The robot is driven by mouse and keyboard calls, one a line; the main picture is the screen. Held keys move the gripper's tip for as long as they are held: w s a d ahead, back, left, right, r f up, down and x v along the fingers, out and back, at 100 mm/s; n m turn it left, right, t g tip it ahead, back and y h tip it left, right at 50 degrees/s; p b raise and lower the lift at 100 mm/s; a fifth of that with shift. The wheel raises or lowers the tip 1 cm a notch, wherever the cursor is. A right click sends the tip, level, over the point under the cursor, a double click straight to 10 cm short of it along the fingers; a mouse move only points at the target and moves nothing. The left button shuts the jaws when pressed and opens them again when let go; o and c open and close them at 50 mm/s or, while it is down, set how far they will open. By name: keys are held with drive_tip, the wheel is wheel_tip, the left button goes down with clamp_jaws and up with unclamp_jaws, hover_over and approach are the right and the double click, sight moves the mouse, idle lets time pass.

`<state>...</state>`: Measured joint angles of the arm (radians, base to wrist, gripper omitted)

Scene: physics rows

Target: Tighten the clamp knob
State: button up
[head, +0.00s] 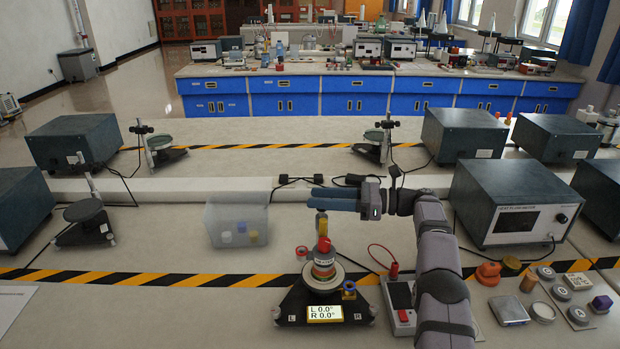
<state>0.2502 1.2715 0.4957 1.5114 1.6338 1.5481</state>
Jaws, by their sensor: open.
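A black three-legged stand (288,303) with a readout "L 0.0° R 0.0°" (325,313) stands on the near bench. A banded stack (324,268) rises from its round plate, topped by a red piece (323,244) and an upright yellowish piece (321,222). A small dark-blue and yellow knob-like part (349,290) sits at the stand's right side. I cannot tell for sure which part is the clamp knob. My gripper (311,199) is open, its blue fingers pointing left just above the stack's top. I cannot tell whether they touch it; the gap between them looks empty.
A clear bin (237,216) with small blocks stands left of the stand. A red-and-grey box (400,300) with a red lead is close on the right, with a heat flux meter (512,205) beyond. Small parts crowd the right; the left bench front is mostly clear.

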drive_tip(key=s+a+f+n+g+h+p, duration=0.3)
drive_tip(key=s+a+n+g+h+p, duration=0.15)
drive_tip(key=a+h+p, duration=0.5)
drive_tip(key=w+d+r+n+t+h+p, duration=0.2)
drive_tip(key=d+r+n+t+h+p, duration=0.2)
drive_tip(key=r+h+p, duration=0.6)
drive_tip(key=shift+w+d+n+h+p, duration=0.3)
drive_tip(key=shift+d+n+h+p, duration=0.25)
drive_tip(key=shift+d+n, duration=0.6)
drive_tip(key=shift+d+r, duration=0.15)
